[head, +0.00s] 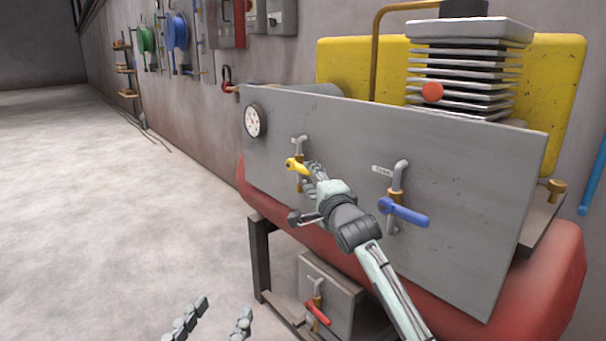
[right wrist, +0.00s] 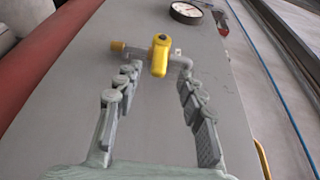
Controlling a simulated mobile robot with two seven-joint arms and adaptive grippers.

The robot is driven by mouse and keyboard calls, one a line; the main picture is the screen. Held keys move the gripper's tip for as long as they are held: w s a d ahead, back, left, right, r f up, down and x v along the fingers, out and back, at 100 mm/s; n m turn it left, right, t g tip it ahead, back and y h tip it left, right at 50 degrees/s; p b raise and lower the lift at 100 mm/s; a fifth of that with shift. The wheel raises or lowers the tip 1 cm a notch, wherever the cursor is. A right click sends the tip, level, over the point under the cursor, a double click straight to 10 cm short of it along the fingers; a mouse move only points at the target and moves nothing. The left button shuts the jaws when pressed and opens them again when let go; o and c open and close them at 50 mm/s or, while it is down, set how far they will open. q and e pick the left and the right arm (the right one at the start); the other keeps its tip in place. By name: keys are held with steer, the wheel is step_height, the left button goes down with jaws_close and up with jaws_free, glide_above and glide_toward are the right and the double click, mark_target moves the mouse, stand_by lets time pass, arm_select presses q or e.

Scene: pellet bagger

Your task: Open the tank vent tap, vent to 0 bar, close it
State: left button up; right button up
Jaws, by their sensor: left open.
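A yellow-handled tap (head: 293,163) with a brass body sits on the grey panel (head: 450,240), below a round pressure gauge (head: 254,121) whose reading is too small to tell. A blue-handled tap (head: 405,211) is to its right, and a red-handled tap (head: 317,313) is on a lower box. The labels are unreadable. My right gripper (head: 311,180) is at the yellow tap. In the right wrist view, its fingers (right wrist: 156,82) are apart, with the yellow handle (right wrist: 160,55) just beyond and between the tips; contact is unclear. My left gripper (head: 214,319) is open and empty, low over the floor.
The panel is in front of a red tank (head: 545,290), with a finned compressor head (head: 465,75) and yellow guard (head: 570,65) above. Hoses and boxes hang on the wall behind. The floor (head: 110,220) at left is clear.

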mark_target(306, 173)
arm_select(q)
steer(key=r, duration=0.1)
steer(key=r+t+h, duration=0.1)
steer(key=s+d+r+t, duration=0.1)
steer(key=r, duration=0.1)
steer(key=shift+s+d+b, duration=0.1)
steer(key=shift+b, duration=0.25)
arm_select(e)
steer(key=x, duration=0.6)
steer(key=shift+w, duration=0.35)
steer(key=shift+c, duration=0.5)
jaws_close()
steer(key=shift+f, duration=0.1)
